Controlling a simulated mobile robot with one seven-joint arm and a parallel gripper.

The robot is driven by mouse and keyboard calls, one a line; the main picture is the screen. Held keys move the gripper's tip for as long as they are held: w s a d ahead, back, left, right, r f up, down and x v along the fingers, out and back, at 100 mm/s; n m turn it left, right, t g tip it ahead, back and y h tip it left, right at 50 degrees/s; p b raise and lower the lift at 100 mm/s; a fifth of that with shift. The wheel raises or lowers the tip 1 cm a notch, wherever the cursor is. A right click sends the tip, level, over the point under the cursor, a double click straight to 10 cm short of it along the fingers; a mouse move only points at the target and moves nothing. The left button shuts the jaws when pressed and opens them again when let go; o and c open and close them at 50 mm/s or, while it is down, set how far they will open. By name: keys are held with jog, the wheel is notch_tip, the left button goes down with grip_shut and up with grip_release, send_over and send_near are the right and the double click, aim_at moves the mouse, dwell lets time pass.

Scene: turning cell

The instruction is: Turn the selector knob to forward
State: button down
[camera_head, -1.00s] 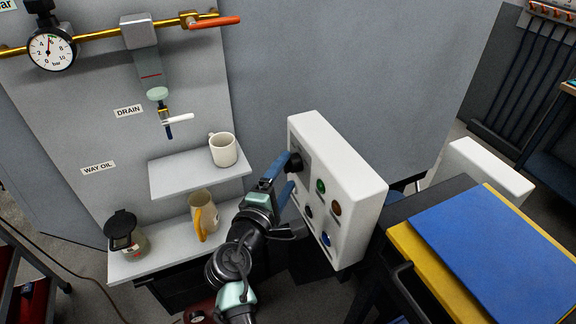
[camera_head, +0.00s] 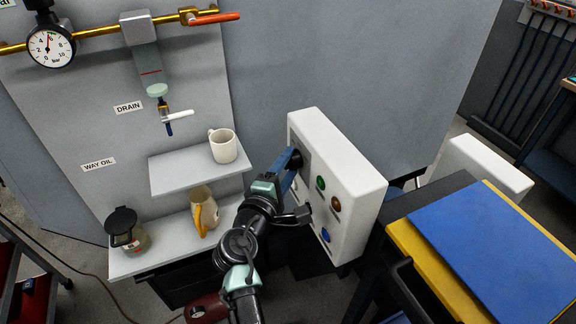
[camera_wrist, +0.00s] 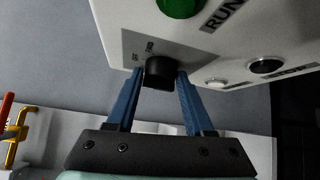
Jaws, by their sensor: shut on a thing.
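The black selector knob (camera_wrist: 160,72) sits on a grey plate (camera_wrist: 128,48) at the edge of the white control box (camera_head: 352,195). In the wrist view my gripper (camera_wrist: 160,78) has its two blue fingers on either side of the knob, shut on it. In the head view my gripper (camera_head: 290,160) reaches the upper left of the box face, and its fingers largely hide the knob. Small lettering beside the knob is too small to read surely, and I cannot tell which position it points to.
A blue-topped bench (camera_head: 500,250) is right.

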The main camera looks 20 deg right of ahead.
jog(key=shift+f+b, duration=0.3)
jog(key=shift+b, duration=0.4)
jog(key=shift+f+b, duration=0.1)
jog(key=shift+b, duration=0.45)
jog(key=m+t+b, duration=0.1)
jog(key=b, duration=0.3)
jog(key=shift+f+h+b, duration=0.35)
jog(key=shift+h+b, duration=0.05)
jog(key=m+h+b, duration=0.1)
jog(key=m+b, duration=0.1)
jog(key=b, duration=0.7)
jog(key=m+t+h+b, duration=0.1)
jog(key=m+h+b, duration=0.1)
jog(key=b, duration=0.7)
jog(key=f+m+h+b, duration=0.1)
jog(key=m+b, duration=0.1)
jog(key=b, duration=0.7)
jog(key=shift+w+m+t+h, duration=0.2)
jog(key=shift+m+t+h, duration=0.1)
jog(key=shift+h, duration=0.1)
jog(key=shift+h+b, duration=0.3)
jog(key=shift+b, duration=0.6)
jog(key=m+b, duration=0.1)
jog(key=b, duration=0.1)
jog(key=shift+r+h+b, duration=0.15)
jog(key=shift+h+b, duration=0.15)
jog(key=shift+b, duration=0.05)
jog(key=shift+r+m+b, duration=0.25)
jog(key=shift+m+b, duration=0.15)
jog(key=shift+b, duration=0.1)
